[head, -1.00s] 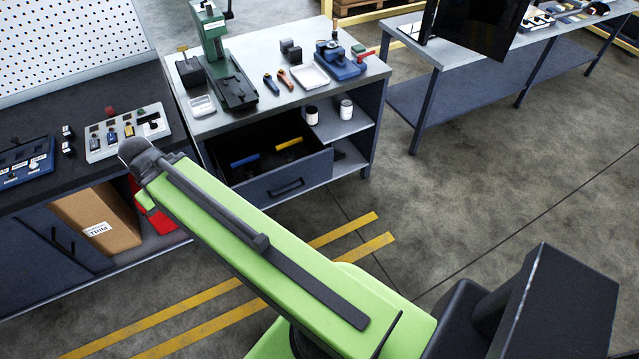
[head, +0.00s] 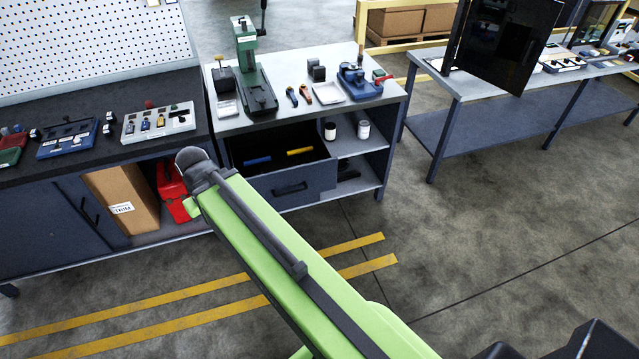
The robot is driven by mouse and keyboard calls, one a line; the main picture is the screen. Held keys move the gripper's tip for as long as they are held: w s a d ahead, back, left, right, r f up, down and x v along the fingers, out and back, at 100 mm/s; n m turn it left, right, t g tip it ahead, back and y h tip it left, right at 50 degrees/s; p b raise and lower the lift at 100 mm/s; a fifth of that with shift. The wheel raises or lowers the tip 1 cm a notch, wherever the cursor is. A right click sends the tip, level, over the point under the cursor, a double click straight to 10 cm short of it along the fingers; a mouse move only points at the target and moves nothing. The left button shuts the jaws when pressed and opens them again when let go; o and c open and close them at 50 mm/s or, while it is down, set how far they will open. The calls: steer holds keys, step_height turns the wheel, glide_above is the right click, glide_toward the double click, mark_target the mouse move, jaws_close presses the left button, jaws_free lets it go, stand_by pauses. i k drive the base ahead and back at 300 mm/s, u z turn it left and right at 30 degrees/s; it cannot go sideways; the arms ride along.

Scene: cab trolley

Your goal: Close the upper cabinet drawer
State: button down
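The upper cabinet drawer (head: 318,178) is open, pulled out from the grey cabinet (head: 386,160) under the worktop. Its front carries a dark bar handle (head: 290,188). Inside lie a blue-handled tool (head: 258,160) and a yellow-handled tool (head: 300,151). My green arm reaches up from the bottom right, and its dark joint (head: 195,163) appears just left of the drawer in the picture. My gripper is not visible; I cannot tell its state or its distance from the drawer.
A green press (head: 249,65) and small tools stand on the cabinet top. Open shelves with two jars (head: 363,129) are right of the drawer. A dark bench (head: 70,150) stands left, with a cardboard box (head: 122,200) and red case (head: 172,190) below. Floor in front is clear.

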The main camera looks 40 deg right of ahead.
mark_target(282, 181)
steer(key=z, duration=0.1)
steer(key=i, duration=0.9)
steer(key=u, duration=0.1)
